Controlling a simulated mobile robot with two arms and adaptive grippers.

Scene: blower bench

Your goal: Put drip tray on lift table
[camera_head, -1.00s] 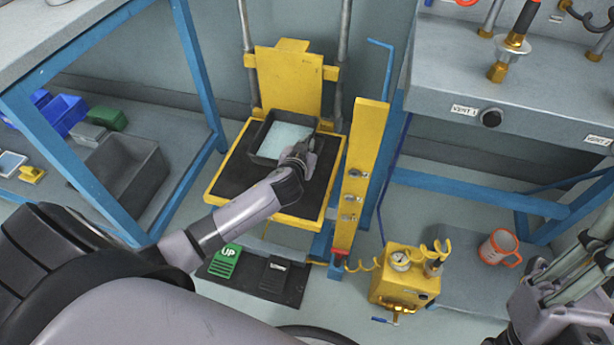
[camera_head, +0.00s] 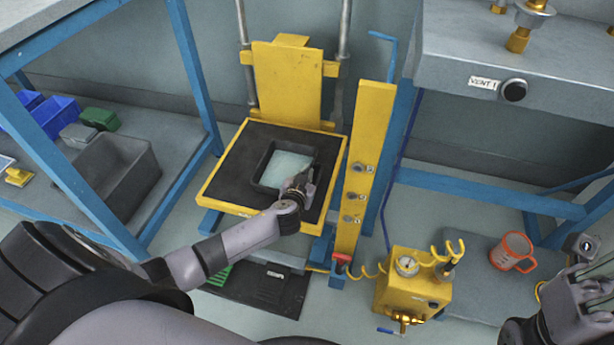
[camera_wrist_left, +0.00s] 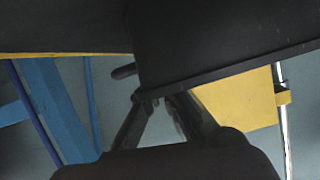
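The drip tray (camera_head: 259,165) is a black, shallow, square tray with a pale blue inside. It is over the middle of the black top of the yellow-edged lift table (camera_head: 228,168); I cannot tell whether it rests there or hangs just above. My left gripper (camera_head: 301,184) is at the tray's right front side, its fingers closed on the rim. In the left wrist view the dark tray (camera_wrist_left: 220,40) fills the top, with the finger ends (camera_wrist_left: 148,98) at its edge. My right gripper (camera_head: 590,272) is at the lower right, away from the tray, its finger opening unclear.
A yellow post (camera_head: 362,165) stands just right of the lift table. A yellow pump unit (camera_head: 412,290) and an orange mug (camera_head: 513,251) are farther right. Foot pedals (camera_head: 275,285) lie in front, partly behind my arm. A blue-framed bench (camera_head: 190,75) stands left, with a grey bin (camera_head: 118,170).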

